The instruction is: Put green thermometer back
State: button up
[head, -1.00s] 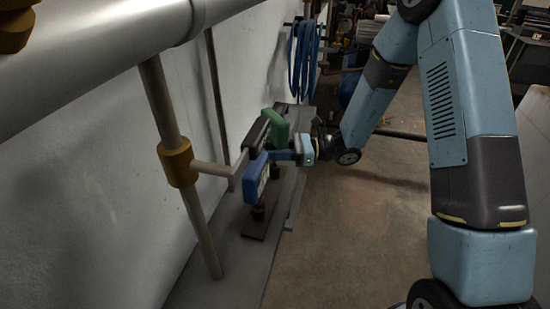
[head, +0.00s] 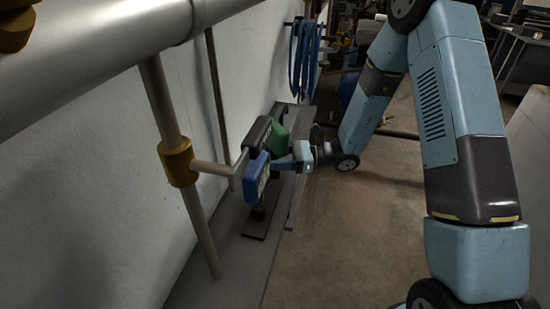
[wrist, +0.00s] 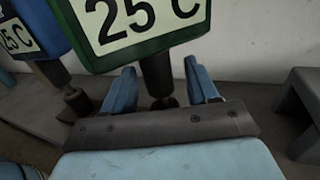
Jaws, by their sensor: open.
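The green thermometer (head: 279,140) has a boxy head and a "25 C" display, and it also fills the top of the wrist view (wrist: 135,50). Its dark stem runs down between the two blue fingers of my gripper (wrist: 163,84). My gripper is open, with a finger on each side of the stem and gaps visible. The stem's lower end is partly hidden by the gripper's front. The blue thermometer (head: 255,176) stands upright nearer the head camera, left of the green one in the wrist view (wrist: 38,30).
A grey bracket (head: 214,168) reaches from a vertical pipe (head: 200,235) with a brass collar (head: 178,162) toward the thermometers. A white wall (head: 100,180) is close on the left. Blue hose coils (head: 305,55) hang behind. A grey block (wrist: 302,112) stands at right. Open floor (head: 345,240) lies right.

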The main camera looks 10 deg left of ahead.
jog(key=v, duration=1.2)
jog(key=s+d+r+n+t+h, duration=0.5)
jog(key=s+d+r+n+h, duration=0.2)
jog(key=s+d+r, duration=0.3)
jog(key=s+d+r+n+t+h, duration=0.5)
jog(key=s+d+r+n+h, duration=0.3)
jog(key=d+r, duration=0.5)
jog(key=shift+s+d+r+h, duration=0.35)
jog(key=shift+s+r+h, duration=0.85)
jog(key=shift+s+r, duration=0.55)
jog(key=shift+w+r, duration=0.1)
